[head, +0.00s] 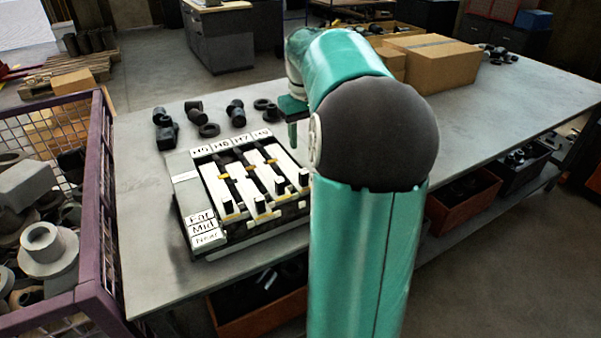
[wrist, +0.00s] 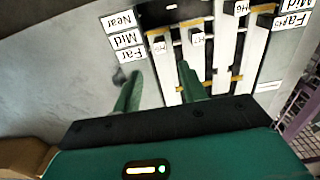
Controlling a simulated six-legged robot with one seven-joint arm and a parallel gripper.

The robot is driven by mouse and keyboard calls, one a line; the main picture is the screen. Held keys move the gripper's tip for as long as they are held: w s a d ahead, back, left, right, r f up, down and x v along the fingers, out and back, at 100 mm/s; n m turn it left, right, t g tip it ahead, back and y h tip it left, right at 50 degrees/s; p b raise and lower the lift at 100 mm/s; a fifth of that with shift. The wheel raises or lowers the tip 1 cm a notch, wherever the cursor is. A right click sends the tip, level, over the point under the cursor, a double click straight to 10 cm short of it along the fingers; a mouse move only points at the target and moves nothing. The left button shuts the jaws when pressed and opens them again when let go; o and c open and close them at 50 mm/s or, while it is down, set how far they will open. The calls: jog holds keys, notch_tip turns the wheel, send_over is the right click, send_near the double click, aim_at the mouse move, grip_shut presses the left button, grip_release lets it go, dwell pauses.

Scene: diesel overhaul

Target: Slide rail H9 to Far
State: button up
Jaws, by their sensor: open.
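The slide unit (head: 180,178) stands on the table in the head view, with several white rails and black upright knobs. Far, Mid and Near labels (head: 203,228) run down its left side. Rail H9 (head: 284,160) appears to be the rightmost there; its knob (head: 303,177) is toward the near end. In the wrist view, turned upside down, rail H9 (wrist: 171,88) is leftmost, its label plate beyond the fingertips. My gripper (wrist: 160,71) is open and empty, its fingers either side of that rail in the picture. In the head view my gripper (head: 292,132) is partly hidden by my arm.
Dark metal parts (head: 208,129) lie behind the unit. Cardboard boxes (head: 433,60) stand at the table's back right. A purple mesh cage (head: 104,200) full of parts is close at the left. Orange bins (head: 462,203) sit below the table. The tabletop left of the unit is clear.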

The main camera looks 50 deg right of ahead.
aim_at(304, 171)
notch_tip(304, 171, down, 12)
jog(key=shift+r, duration=0.15)
jog(key=shift+c, duration=0.4)
